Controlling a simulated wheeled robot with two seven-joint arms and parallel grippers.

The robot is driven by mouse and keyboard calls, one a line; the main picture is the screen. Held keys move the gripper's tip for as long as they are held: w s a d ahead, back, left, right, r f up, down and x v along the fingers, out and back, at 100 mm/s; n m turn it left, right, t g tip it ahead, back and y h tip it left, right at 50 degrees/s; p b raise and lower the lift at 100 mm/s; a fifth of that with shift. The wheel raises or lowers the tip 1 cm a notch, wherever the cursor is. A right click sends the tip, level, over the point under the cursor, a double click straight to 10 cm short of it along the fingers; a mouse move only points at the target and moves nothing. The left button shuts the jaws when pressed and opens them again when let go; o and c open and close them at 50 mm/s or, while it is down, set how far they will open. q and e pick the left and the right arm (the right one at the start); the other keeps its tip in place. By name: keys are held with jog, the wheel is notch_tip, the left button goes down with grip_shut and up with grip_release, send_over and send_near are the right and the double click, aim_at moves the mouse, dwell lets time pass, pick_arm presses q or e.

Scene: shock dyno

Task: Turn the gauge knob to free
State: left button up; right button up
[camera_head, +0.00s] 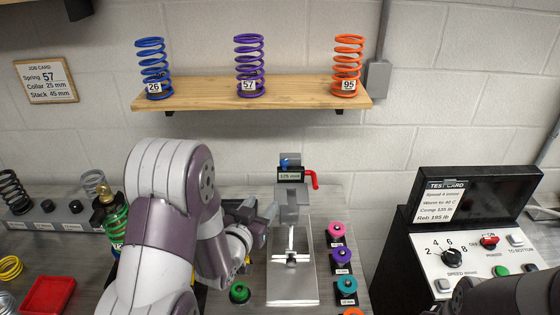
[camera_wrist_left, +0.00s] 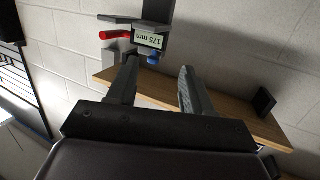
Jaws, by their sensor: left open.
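The height gauge (camera_head: 291,190) stands upright on a metal base at the centre of the bench, with a small mm display (camera_head: 290,176). A red lever-like handle (camera_head: 313,178) sticks out on its right and a small blue knob (camera_head: 286,162) sits at its top. In the left wrist view the display (camera_wrist_left: 150,39) seems to read 175 mm, with the red handle (camera_wrist_left: 116,35) and blue knob (camera_wrist_left: 153,59) beside it. My left gripper (camera_head: 259,211) is open and empty, just left of the gauge post. Its fingers (camera_wrist_left: 158,70) point toward the gauge head, apparently apart from it.
A wooden shelf (camera_head: 210,100) above holds blue (camera_head: 150,62), purple (camera_head: 250,60) and orange (camera_head: 348,60) springs. Several coloured collars (camera_head: 342,256) stand right of the gauge. A control box (camera_head: 470,260) is at the right. A green spring unit (camera_head: 115,218) stands left of my arm.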

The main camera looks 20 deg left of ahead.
aim_at(283, 165)
pick_arm(q)
jog(key=shift+t, duration=0.8)
jog(key=w+r+p, duration=0.1)
jog(key=w, duration=0.3)
jog(key=w+d+r+p, duration=0.1)
jog(key=w+p, duration=0.1)
jog(key=w, duration=0.1)
jog(key=w+r+p, duration=0.1)
jog(key=w, duration=0.3)
jog(key=shift+w+d+r+p, duration=0.15)
jog(key=shift+w+d+p, duration=0.15)
jog(key=shift+p, duration=0.05)
jog(key=shift+w, duration=0.6)
jog(key=shift+d, duration=0.1)
grip_shut()
